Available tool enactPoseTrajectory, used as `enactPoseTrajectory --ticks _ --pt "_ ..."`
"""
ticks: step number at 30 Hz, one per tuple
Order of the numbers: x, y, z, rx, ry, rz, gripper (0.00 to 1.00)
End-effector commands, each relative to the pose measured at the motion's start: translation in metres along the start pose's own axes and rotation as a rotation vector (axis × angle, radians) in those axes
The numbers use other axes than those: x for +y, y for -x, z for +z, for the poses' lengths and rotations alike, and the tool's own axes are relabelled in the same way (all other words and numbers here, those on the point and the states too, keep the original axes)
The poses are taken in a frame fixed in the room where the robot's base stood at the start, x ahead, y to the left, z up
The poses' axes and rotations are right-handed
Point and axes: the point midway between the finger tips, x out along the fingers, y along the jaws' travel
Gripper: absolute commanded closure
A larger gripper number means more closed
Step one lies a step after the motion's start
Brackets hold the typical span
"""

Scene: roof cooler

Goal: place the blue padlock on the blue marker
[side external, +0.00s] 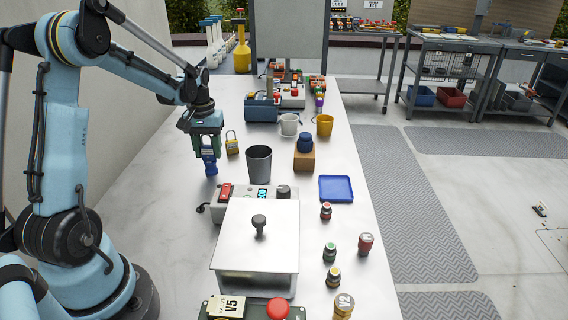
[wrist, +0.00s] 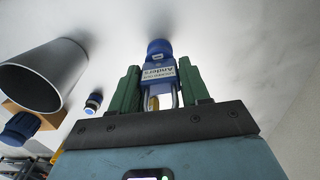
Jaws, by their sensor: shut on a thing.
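My gripper (side external: 207,146) is shut on the blue padlock (wrist: 160,74), its green fingers on either side. The padlock has a white name label and a metal shackle pointing back toward the gripper. It also shows as a blue shape below the fingers in the side view (side external: 208,156). A round blue piece (wrist: 158,48) with a small white label lies in line just below the padlock body, close to the white tabletop; I cannot tell if they touch or are separate. A flat blue square (side external: 336,189) lies right of the grey cup; I cannot tell which blue thing is the marker.
A grey cup (side external: 258,164) stands right of my gripper, with a yellow padlock (side external: 232,143) behind. A wooden block (side external: 304,159) bears a blue object. A small blue-topped piece (wrist: 93,103) stands near the cup. A lidded metal box (side external: 258,235) and several coloured knobs occupy the front.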

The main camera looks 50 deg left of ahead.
Motion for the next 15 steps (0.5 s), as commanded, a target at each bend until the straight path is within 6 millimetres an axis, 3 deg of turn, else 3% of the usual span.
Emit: enactPoseTrajectory --ticks 10,11,15 --pt "0.0002 -0.0034 0.0000 0.000 0.000 0.000 0.93" --pt "0.0002 -0.0031 0.0000 0.000 0.000 0.000 0.50" --pt "0.0002 -0.0029 0.0000 0.000 0.000 0.000 0.29"
